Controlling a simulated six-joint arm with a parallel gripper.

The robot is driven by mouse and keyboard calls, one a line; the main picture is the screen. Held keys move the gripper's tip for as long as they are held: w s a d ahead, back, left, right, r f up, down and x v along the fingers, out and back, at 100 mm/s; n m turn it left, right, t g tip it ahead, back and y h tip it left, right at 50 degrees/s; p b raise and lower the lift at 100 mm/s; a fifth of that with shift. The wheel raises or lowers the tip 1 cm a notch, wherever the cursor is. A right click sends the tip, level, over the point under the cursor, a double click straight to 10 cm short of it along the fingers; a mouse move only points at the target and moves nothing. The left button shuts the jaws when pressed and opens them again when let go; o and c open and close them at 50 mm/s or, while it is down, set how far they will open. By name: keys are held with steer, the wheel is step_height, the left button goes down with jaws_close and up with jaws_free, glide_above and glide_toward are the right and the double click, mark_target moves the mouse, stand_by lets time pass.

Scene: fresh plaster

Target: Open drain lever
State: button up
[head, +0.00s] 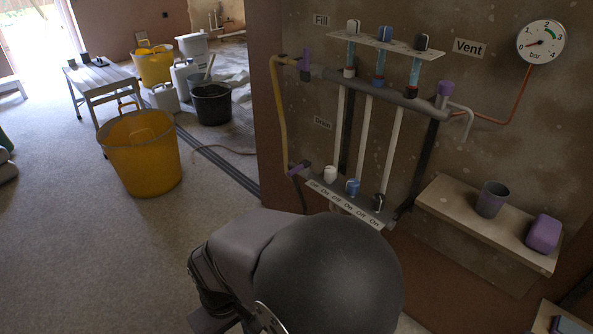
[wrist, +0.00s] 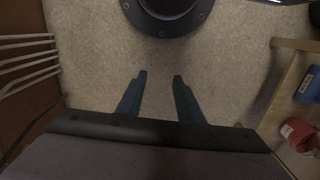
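The Drain label (head: 322,122) is on the plastered wall in the head view. Below and left of it, a purple lever (head: 299,168) sits at the lower left of the pipework, by the yellow hose's lower end; its exact angle is hard to read. Other purple levers are near the Fill label (head: 320,20) and below the Vent label (head: 470,47). My gripper (wrist: 159,78) shows in the wrist view with two dark fingers apart and nothing between them, over bare floor. It is away from the lever and hidden behind my arm in the head view.
White, blue and black valve knobs stand by an Off/On strip (head: 344,203). A shelf (head: 460,222) with a grey cup (head: 491,199) and purple block (head: 543,233) juts out right. A gauge (head: 540,43) hangs above. Yellow tub (head: 140,152) and open floor lie left.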

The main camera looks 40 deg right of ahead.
steer(key=d+f+m+g+y+b, duration=0.2)
steer(key=d+f+m+g+b, duration=0.15)
steer(key=f, duration=0.75)
steer(key=w+d+f+m+t+h, duration=0.2)
steer(key=w+d+f+m+t, duration=0.3)
steer(key=w, duration=0.7)
steer(key=w+d+m+t+h, duration=0.1)
steer(key=w+d+m+t, duration=0.2)
steer(key=w+d, duration=0.55)
steer(key=m+h, duration=1.4)
glide_toward(290, 174)
steer(key=shift+t, duration=0.45)
steer(key=x, duration=0.5)
steer(key=shift+s+d+f, duration=0.1)
steer(key=shift+s+d, duration=0.1)
steer(key=shift+s, duration=0.15)
steer(key=shift+b+x, duration=0.75)
steer(key=shift+x, duration=2.9)
steer(key=shift+w+f, duration=0.1)
